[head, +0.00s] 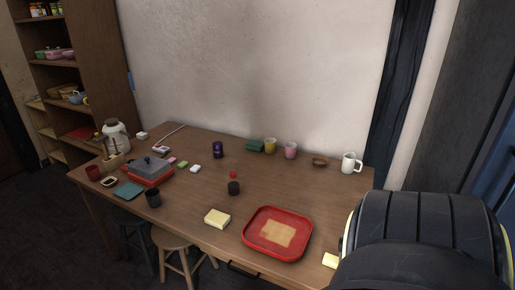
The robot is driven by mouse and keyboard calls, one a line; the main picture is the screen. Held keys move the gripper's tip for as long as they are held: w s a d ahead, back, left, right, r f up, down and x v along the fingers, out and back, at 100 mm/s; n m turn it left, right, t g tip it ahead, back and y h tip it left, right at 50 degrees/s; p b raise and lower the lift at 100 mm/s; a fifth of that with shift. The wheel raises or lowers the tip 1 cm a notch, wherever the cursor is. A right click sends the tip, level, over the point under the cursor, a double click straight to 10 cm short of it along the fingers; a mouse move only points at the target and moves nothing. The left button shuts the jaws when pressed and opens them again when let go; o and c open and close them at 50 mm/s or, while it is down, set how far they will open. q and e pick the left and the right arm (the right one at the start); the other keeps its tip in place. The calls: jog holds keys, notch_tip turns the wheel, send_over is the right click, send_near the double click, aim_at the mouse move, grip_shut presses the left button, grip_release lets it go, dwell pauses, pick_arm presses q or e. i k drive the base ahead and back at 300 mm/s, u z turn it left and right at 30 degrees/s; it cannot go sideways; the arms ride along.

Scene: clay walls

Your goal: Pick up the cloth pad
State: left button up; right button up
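No item is clearly identifiable as the cloth pad. Flat or folded candidates are a teal square (128,189) at the left front of the wooden table, and a dark green folded-looking stack (255,146) at the back. A tan square (270,233) lies in the red tray (249,238) at the front right; I cannot tell whether it is cloth. Neither gripper is in view. A large dark link of my arm fills the lower right and hides the table's right front corner.
Shelves (95,60) stand left. The table's middle is mostly clear.

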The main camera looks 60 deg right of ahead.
aim_at(217, 218)
jog(key=k, duration=0.4)
jog(key=z, duration=0.75)
